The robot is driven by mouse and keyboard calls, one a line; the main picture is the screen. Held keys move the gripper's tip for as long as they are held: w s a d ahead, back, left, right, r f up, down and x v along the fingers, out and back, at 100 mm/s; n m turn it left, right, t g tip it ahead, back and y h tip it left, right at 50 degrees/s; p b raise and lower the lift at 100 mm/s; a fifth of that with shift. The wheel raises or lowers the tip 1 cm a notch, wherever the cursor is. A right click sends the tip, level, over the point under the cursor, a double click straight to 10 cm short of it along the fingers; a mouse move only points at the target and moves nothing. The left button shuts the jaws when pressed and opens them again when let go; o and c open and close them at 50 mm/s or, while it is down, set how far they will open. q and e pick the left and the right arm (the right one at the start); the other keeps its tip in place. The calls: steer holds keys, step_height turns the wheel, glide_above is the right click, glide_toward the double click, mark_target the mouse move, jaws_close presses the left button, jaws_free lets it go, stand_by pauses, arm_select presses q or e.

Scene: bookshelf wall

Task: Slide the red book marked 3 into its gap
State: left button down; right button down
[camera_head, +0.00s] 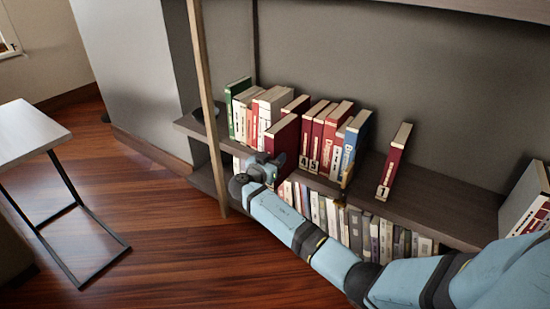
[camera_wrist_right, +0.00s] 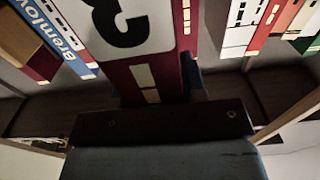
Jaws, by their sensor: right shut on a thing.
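The red book marked 3 (camera_head: 284,135) is upright, in front of the upper shelf's row and just left of the red book marked 4 (camera_head: 307,145). My right gripper (camera_head: 266,169) is shut on its lower spine end. In the wrist view the red book (camera_wrist_right: 146,78) fills the middle, with its white label and a large black 3 upside down. The red book marked 5 (camera_head: 323,140) stands beside 4. The gap is hidden behind the held book; I cannot tell how far the book is in. My left gripper is not in view.
White and green books (camera_head: 238,100) stand left of the held book; a blue book (camera_head: 355,140) stands right of 5. The red book marked 1 (camera_head: 394,165) leans alone farther right. A wooden post (camera_head: 207,100) rises at left. A lower shelf holds a packed row (camera_head: 385,240).

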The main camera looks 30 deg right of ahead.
steer(key=shift+w+d+r, duration=0.1)
steer(key=shift+d+r, duration=0.05)
steer(key=shift+d, duration=0.05)
steer(key=shift+x, duration=1.1)
steer(key=shift+d, duration=0.15)
steer(key=shift+x, duration=1.1)
steer(key=shift+x, duration=1.6)
steer(key=shift+f, duration=0.3)
steer(key=c, duration=0.6)
jaws_free()
